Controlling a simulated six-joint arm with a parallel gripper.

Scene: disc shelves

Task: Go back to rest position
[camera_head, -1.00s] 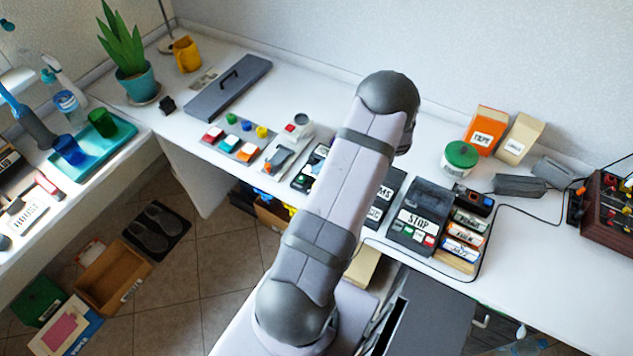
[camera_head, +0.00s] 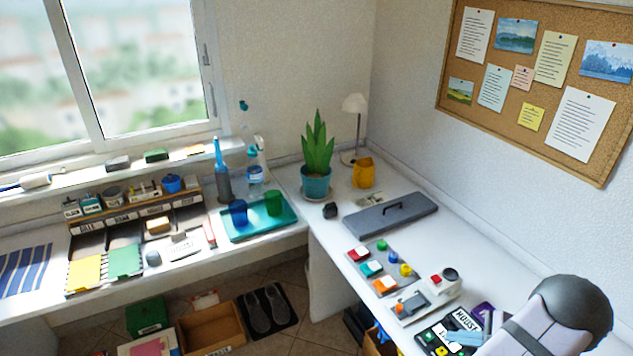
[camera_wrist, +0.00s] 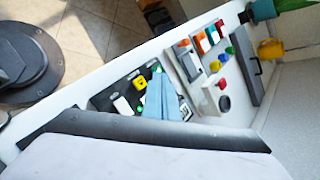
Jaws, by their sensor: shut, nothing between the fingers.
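My gripper's fingers do not show in either view. In the head view only a grey rounded joint and a pale link of my arm (camera_head: 569,312) show, at the lower right corner. In the wrist view a pale link with a dark edge, likely my own arm (camera_wrist: 150,150), fills the bottom. Beyond it lies a black panel (camera_wrist: 107,100) with a yellow button and a light blue piece (camera_wrist: 163,100) over it. The same panel (camera_head: 428,349) is partly cut off at the bottom of the head view. No object is seen held.
A teal tray (camera_head: 258,234) with cups is on the left counter. Boxes (camera_head: 205,330) and slippers (camera_head: 267,310) lie on the floor.

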